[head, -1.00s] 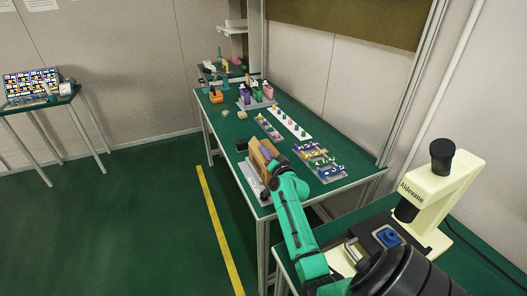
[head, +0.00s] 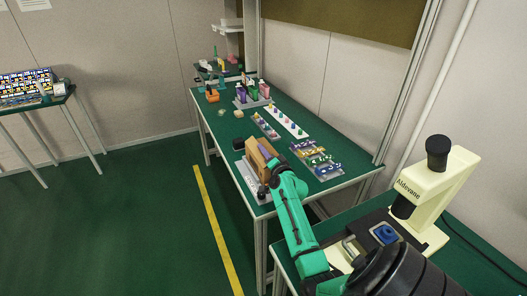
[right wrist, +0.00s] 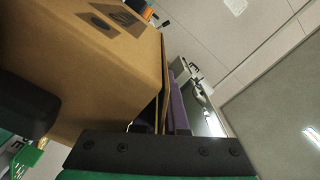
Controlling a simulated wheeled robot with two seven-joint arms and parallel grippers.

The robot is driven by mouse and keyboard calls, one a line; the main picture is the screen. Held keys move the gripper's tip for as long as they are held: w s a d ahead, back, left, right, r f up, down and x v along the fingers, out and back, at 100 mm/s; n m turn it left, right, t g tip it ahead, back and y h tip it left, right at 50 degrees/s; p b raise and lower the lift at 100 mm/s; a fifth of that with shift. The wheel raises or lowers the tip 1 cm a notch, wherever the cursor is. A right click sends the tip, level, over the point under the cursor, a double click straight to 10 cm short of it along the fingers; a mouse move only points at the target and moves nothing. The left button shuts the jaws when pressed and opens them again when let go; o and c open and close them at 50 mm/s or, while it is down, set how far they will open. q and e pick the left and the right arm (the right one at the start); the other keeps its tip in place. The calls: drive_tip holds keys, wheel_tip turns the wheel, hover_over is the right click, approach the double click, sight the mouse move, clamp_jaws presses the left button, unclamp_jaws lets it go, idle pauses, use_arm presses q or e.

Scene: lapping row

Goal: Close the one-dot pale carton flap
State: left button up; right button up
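A tan carton (head: 257,158) stands near the left edge of the green-topped table. In the right wrist view the carton (right wrist: 90,70) fills the upper left, close to the camera; a dark oval mark shows on its label (right wrist: 117,17). A thin panel edge shows along its right side; I cannot tell how far the flap stands open. My right gripper (head: 266,160) is at the carton's right side, with a purple strip beside it (right wrist: 179,108). I cannot tell whether it touches or how its fingers stand. My left gripper is out of view.
A tray with bottles (head: 254,104), a white strip of small pegs (head: 287,121) and trays of colored parts (head: 318,160) lie farther along the table. The floor left of the yellow line (head: 215,225) is clear.

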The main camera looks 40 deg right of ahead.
drive_tip(key=shift+o, duration=0.9)
drive_tip(key=shift+a, duration=0.1)
drive_tip(key=shift+f, duration=0.1)
